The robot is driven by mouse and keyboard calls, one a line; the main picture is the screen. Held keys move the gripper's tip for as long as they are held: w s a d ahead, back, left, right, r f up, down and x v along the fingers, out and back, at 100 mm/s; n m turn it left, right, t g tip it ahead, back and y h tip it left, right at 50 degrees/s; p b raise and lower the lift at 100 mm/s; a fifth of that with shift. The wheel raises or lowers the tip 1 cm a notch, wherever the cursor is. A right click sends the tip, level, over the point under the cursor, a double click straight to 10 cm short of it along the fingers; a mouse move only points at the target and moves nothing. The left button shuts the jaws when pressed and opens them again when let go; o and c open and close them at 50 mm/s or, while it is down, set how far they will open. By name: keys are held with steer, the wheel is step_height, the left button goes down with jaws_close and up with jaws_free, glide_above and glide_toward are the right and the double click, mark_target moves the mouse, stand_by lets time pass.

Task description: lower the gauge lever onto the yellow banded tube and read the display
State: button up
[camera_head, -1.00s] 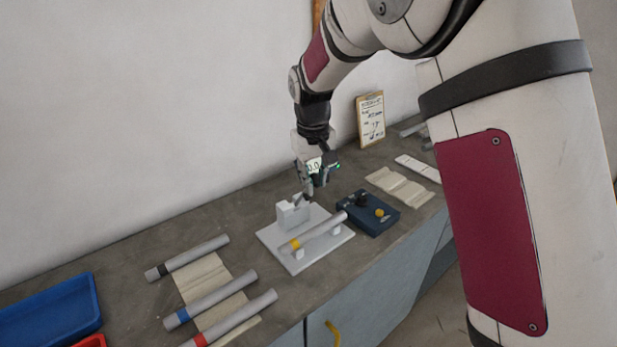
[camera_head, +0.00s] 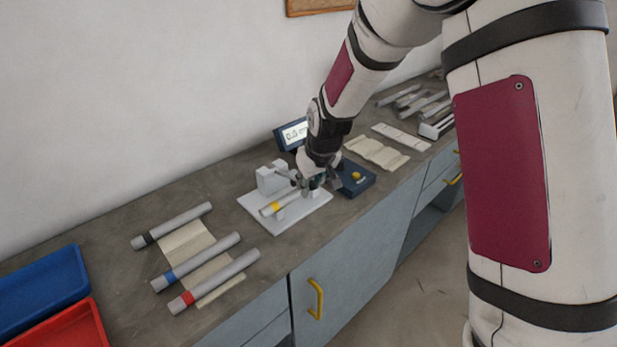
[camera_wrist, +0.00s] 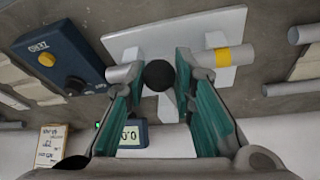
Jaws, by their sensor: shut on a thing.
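The yellow banded tube (camera_head: 271,209) lies across the supports of the white jig (camera_head: 300,222). Its yellow band (camera_wrist: 222,57) shows clearly in the wrist view. My gripper (camera_head: 318,182) is low over the jig's right part and hides part of the tube. In the wrist view my gripper (camera_wrist: 160,78) is shut on the round black knob (camera_wrist: 159,76) of the gauge lever, above the tube. The lever arm is mostly hidden, and I cannot tell whether it touches the tube. The display (camera_head: 294,133) stands behind the jig; it seems to read 0.0 in the wrist view (camera_wrist: 131,135).
A blue box (camera_head: 357,179) with a yellow button stands right of the jig. Three tubes with black, blue and red bands (camera_head: 212,281) lie at left on a beige rest. Blue (camera_head: 41,296) and red (camera_head: 62,330) trays stand at far left.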

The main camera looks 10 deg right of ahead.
steer(key=shift+s+d+f, duration=0.1)
steer(key=shift+d+f, duration=0.05)
steer(key=shift+f, duration=0.25)
steer(key=shift+s+d+f, duration=0.1)
steer(key=shift+f, duration=0.3)
steer(key=shift+s+f+t+y+b, duration=0.15)
steer(key=shift+f+t+y+b, duration=0.55)
steer(key=shift+f+t, duration=0.75)
steer(key=shift+f, duration=1.2)
steer(key=shift+c, duration=0.2)
steer(key=shift+c, duration=0.2)
steer(key=o, duration=0.8)
steer(key=shift+o, duration=0.2)
steer(key=shift+r, duration=0.1)
